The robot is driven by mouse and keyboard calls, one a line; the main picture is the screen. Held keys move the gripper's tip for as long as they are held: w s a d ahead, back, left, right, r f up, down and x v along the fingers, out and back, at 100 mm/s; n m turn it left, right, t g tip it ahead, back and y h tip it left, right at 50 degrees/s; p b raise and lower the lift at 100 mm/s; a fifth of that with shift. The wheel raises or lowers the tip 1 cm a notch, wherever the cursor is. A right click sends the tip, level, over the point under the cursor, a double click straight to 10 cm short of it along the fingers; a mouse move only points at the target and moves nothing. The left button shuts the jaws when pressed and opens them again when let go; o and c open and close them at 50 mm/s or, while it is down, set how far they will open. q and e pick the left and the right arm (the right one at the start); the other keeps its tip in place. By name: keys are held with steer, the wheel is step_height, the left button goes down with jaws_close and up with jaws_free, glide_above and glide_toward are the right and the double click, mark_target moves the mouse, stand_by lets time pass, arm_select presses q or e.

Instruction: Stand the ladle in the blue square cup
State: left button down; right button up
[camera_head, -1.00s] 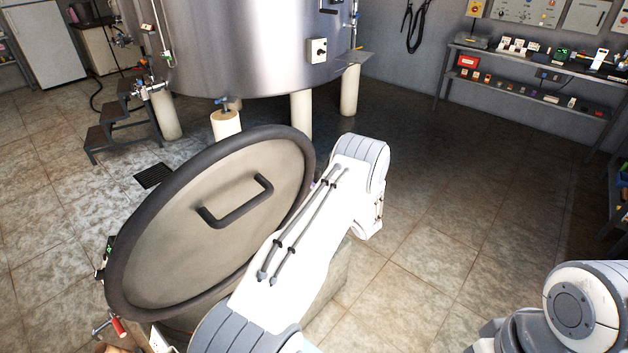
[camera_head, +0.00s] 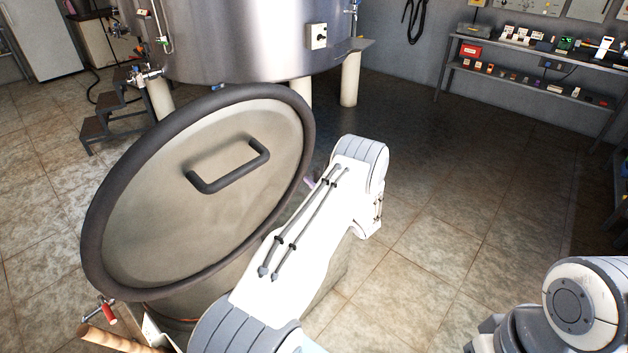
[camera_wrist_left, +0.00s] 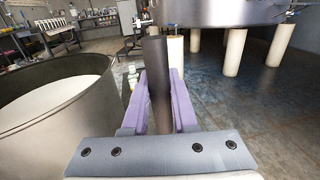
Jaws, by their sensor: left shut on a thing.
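My left gripper shows only as a small purple bit (camera_head: 310,183) past the drum's right edge in the head view, mostly hidden by my own arm. I cannot pick out the blue square cup in either view. My right arm shows at lower right, but its gripper is out of view.
A wooden stick (camera_head: 110,340) and red-handled clamp (camera_head: 108,314) are at lower left. A steel tank (camera_head: 240,40) stands behind. Floor at right is clear.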

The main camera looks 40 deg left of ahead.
arm_select(q)
steer(key=shift+f+b, duration=1.85)
steer(key=shift+f, duration=0.6)
steer(key=c, duration=0.6)
jaws_free()
steer(key=v, duration=1)
steer(key=shift+s+d, duration=0.1)
steer(key=shift+d, duration=0.1)
